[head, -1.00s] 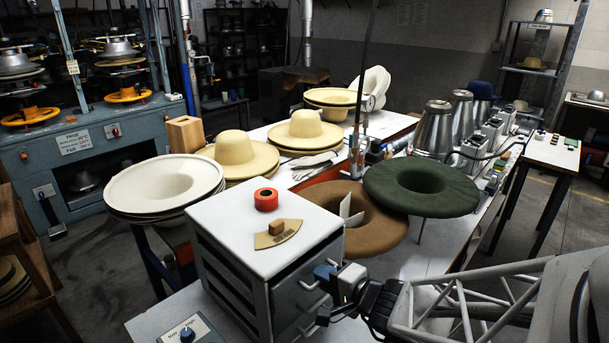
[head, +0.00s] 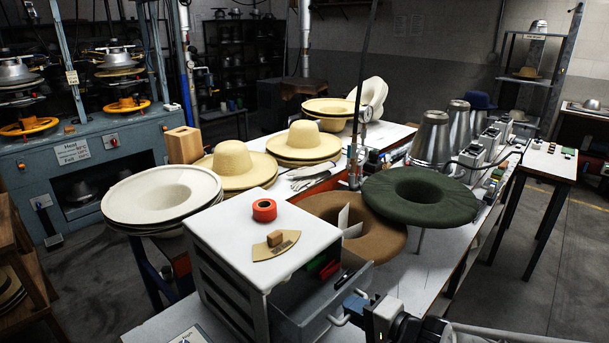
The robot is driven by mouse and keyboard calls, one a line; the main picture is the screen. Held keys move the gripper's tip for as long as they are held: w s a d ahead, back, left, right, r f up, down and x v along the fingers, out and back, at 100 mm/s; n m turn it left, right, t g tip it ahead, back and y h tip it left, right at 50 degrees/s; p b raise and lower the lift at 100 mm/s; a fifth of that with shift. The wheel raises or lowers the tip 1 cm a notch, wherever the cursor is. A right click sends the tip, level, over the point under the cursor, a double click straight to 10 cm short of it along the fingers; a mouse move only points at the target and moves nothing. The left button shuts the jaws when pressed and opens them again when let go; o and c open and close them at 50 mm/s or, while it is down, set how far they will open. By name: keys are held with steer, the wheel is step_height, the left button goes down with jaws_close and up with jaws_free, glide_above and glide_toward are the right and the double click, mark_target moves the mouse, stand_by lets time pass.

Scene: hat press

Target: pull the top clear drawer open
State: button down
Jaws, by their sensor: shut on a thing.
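The white drawer cabinet (head: 228,290) stands on the bench in the lower middle of the head view. Its top clear drawer (head: 318,302) is pulled out toward the lower right, and its greyish see-through walls show. Inside it lie a red item (head: 330,269), a green item (head: 315,264) and a dark item near the front. My gripper (head: 354,307) is at the drawer's front, shut on the drawer handle (head: 339,321). The jaws cover part of the handle. The lower drawers are mostly hidden below the open one.
A red tape roll (head: 264,210) and a tan fan-shaped piece with a small block (head: 276,245) lie on the cabinet top. A brown hat (head: 380,240) and a green hat (head: 440,200) are behind the drawer. Bench surface is clear to the right (head: 440,265).

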steer(key=shift+f+v, duration=0.25)
steer(key=shift+v, duration=1.05)
steer(key=shift+f+v, duration=0.2)
steer(key=shift+v, duration=1.1)
steer(key=c, duration=1.5)
jaws_free()
steer(key=shift+w+a+f, duration=0.1)
